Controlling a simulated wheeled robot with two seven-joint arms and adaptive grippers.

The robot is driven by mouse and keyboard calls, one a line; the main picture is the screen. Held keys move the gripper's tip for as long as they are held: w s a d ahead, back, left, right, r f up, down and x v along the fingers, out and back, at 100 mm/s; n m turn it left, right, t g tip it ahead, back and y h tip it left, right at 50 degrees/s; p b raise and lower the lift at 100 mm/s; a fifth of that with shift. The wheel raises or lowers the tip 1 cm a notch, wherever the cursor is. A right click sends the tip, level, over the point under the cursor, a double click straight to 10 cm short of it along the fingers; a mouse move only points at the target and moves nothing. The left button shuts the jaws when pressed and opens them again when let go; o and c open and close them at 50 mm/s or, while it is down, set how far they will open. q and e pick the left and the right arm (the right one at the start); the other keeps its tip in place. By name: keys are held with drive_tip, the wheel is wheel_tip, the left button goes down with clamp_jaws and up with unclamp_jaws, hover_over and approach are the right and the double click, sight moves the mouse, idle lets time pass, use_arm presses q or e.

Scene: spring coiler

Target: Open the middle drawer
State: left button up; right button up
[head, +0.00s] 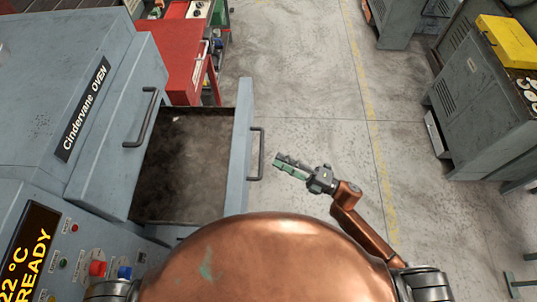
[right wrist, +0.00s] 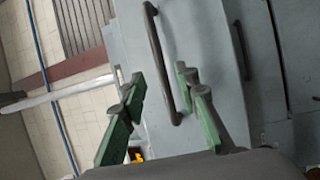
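The grey-blue Cindervane oven (head: 60,60) fills the left of the head view. One drawer (head: 243,140) is pulled well out, and its dark, empty-looking inside shows. Its dark bar handle (head: 257,153) is on the front panel. Another front with a bar handle (head: 142,117) sits above it and is not pulled out. I cannot tell which drawer counts as the middle one. My right gripper (head: 277,163) is just right of the open drawer's handle, apart from it. In the right wrist view its green fingers (right wrist: 160,112) are spread, with the handle (right wrist: 163,65) ahead between them. My left gripper is not visible.
A red cabinet (head: 180,50) stands behind the open drawer. Grey machines (head: 480,110) stand at the right, one with a yellow box (head: 508,40). The concrete floor (head: 310,80) between is clear. The oven's display reads 22 °C READY (head: 30,250).

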drive_tip(key=v, duration=0.3)
drive_tip(key=shift+s+d, duration=0.15)
drive_tip(key=shift+d, duration=0.2)
drive_tip(key=shift+f, duration=0.1)
